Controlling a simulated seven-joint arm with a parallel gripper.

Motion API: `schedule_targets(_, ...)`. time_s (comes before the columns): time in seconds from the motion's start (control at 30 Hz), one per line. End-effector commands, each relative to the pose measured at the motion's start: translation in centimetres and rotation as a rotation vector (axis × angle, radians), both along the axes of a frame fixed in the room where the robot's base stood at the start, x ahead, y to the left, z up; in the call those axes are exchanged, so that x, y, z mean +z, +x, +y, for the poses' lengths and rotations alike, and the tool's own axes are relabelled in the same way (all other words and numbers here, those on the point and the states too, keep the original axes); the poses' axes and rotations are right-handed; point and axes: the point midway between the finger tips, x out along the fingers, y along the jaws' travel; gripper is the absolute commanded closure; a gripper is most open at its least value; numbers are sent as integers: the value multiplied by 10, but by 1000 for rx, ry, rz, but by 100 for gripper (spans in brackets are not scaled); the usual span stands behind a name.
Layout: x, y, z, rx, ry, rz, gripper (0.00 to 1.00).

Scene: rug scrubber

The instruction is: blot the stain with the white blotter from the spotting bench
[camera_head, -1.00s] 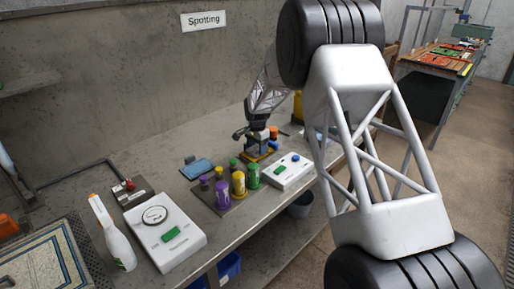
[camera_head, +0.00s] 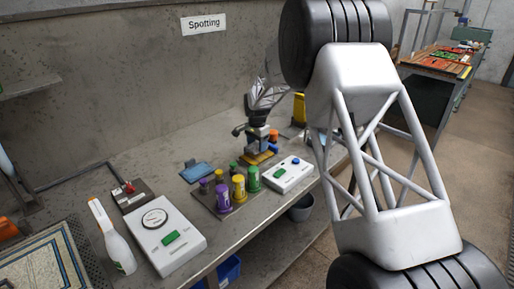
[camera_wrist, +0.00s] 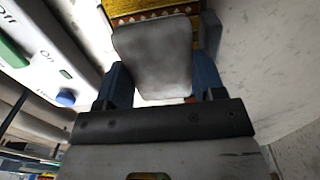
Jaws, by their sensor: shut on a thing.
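My gripper (camera_wrist: 155,88) shows two blue fingers in the wrist view, shut on a pale grey-white pad with rounded corners, which looks like the white blotter (camera_wrist: 153,50). A rug (camera_head: 40,268) with blue border lines lies at lower left, partly cut off. I cannot see a stain on its visible part.
On the spotting bench (camera_head: 130,170), a rack of purple, yellow and green bottles (camera_head: 238,186) and a white switch box (camera_head: 294,177) stand near my gripper. A blue pad (camera_head: 197,173), a larger white device (camera_head: 165,240) and a spray bottle (camera_head: 113,236) are farther left.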

Motion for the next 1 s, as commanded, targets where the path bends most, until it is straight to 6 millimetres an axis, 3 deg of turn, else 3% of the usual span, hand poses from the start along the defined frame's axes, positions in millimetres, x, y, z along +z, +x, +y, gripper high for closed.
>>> schedule_targets(0.7,35,0,0,0,0,-1,58)
schedule_targets(1.0,39,0,0,0,0,-1,58)
